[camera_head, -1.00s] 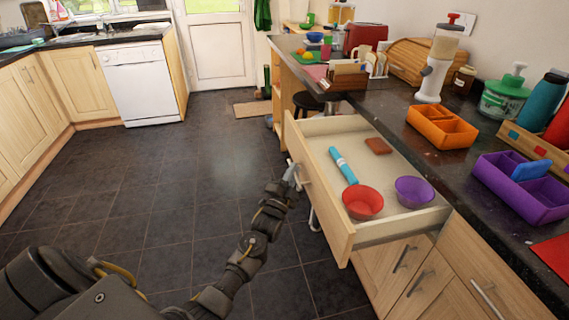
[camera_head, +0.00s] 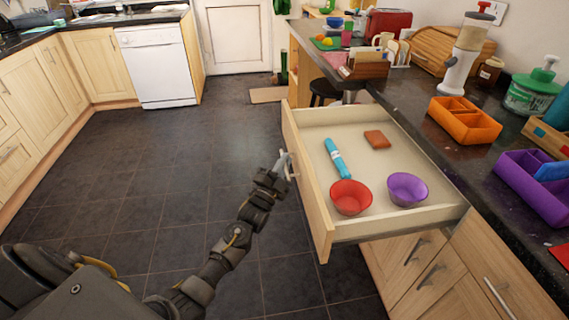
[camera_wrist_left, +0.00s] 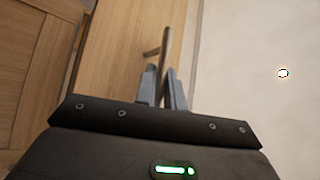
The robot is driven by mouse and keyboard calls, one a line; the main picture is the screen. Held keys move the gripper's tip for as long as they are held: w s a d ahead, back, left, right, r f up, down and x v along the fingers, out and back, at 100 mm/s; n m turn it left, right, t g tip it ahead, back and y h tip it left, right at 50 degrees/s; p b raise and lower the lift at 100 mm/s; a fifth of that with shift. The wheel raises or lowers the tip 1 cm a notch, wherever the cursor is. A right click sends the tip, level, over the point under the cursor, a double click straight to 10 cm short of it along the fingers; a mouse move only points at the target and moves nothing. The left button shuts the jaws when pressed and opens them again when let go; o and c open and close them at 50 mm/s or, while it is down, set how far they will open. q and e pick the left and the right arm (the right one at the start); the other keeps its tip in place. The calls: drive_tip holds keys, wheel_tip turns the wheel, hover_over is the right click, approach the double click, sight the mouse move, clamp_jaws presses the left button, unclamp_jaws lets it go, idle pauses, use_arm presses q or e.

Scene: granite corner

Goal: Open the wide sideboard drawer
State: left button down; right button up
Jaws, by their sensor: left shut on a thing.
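The wide sideboard drawer (camera_head: 312,198) is pulled well out from under the counter. Inside lie a red bowl (camera_head: 350,198), a purple bowl (camera_head: 407,189), a blue cylinder-like item (camera_head: 337,158) and a brown block (camera_head: 377,139). My left gripper (camera_head: 284,164) is at the drawer front, shut on the bar handle (camera_head: 291,167). In the left wrist view, the handle (camera_wrist_left: 166,48) stands between the fingers of my gripper (camera_wrist_left: 163,88), against the wooden drawer front (camera_wrist_left: 120,45). My right gripper is not in view.
The dark counter (camera_head: 420,100) carries an orange divided tray (camera_head: 464,123), a purple divided tray (camera_head: 535,184) and a white dispenser (camera_head: 460,65). Closed cupboards with bar handles sit below the drawer. The tiled floor (camera_head: 150,170) at left is clear.

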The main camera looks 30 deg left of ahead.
use_arm(q)
drive_tip(key=c, duration=1.8)
unclamp_jaws()
drive_tip(key=shift+a, duration=0.1)
drive_tip(key=shift+o, duration=0.2)
